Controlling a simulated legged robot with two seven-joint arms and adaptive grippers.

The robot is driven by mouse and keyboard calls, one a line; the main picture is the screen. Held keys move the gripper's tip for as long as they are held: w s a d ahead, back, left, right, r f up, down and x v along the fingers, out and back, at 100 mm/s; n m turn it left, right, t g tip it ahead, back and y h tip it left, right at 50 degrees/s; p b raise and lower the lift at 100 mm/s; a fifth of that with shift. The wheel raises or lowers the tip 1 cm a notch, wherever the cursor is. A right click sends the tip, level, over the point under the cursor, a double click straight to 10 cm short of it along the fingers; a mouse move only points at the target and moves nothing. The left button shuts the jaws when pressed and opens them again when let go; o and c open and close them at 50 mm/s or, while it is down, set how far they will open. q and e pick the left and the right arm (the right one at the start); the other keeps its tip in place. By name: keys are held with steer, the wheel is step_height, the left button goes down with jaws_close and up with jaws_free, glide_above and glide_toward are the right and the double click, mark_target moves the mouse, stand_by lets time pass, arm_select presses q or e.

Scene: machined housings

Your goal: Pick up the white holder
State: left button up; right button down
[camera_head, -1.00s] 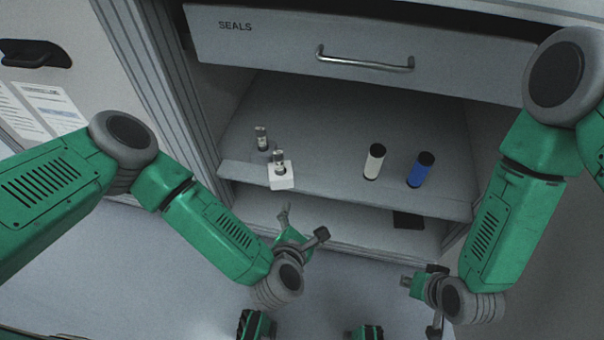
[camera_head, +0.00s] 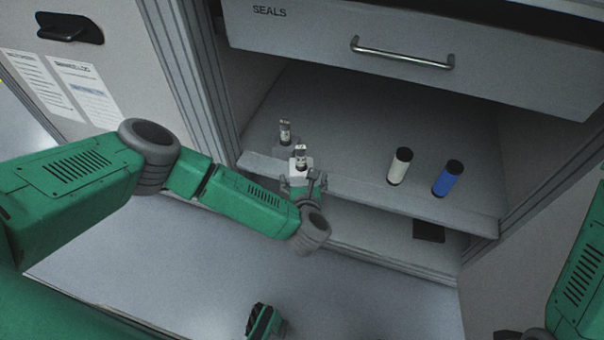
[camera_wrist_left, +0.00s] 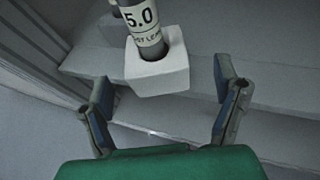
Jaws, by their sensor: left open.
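The white holder (camera_head: 299,171) is a small white block at the front edge of the shelf, with a labelled cylinder (camera_head: 300,154) standing in it. In the left wrist view the white holder (camera_wrist_left: 158,68) is ahead of the fingers, and the cylinder (camera_wrist_left: 142,25) reads "5.0". My left gripper (camera_head: 304,190) is open and empty, right in front of the holder. In the left wrist view the left gripper (camera_wrist_left: 165,105) has one finger to each side, with the holder centred just beyond the tips. My right arm is at the right edge; its fingers cannot be made out.
A grey holder with a similar cylinder (camera_head: 285,132) stands behind the white one. A white bottle (camera_head: 400,166) and a blue bottle (camera_head: 448,178) stand to the right on the shelf (camera_head: 350,192). The SEALS drawer (camera_head: 420,55) overhangs the shelf. A dark flat item (camera_head: 429,231) lies below.

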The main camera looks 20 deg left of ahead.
mark_target(302, 172)
arm_select(q)
steer(key=b+x, duration=0.1)
steer(key=x, duration=0.1)
steer(key=b+x, duration=0.1)
steer(key=x, duration=0.1)
steer(key=shift+s+a+r, duration=0.1)
steer(key=shift+a, duration=0.1)
steer(key=shift+w+a+b, duration=0.15)
steer(key=shift+w+b, duration=0.15)
steer(key=shift+w, duration=0.25)
steer(key=c, duration=1.3)
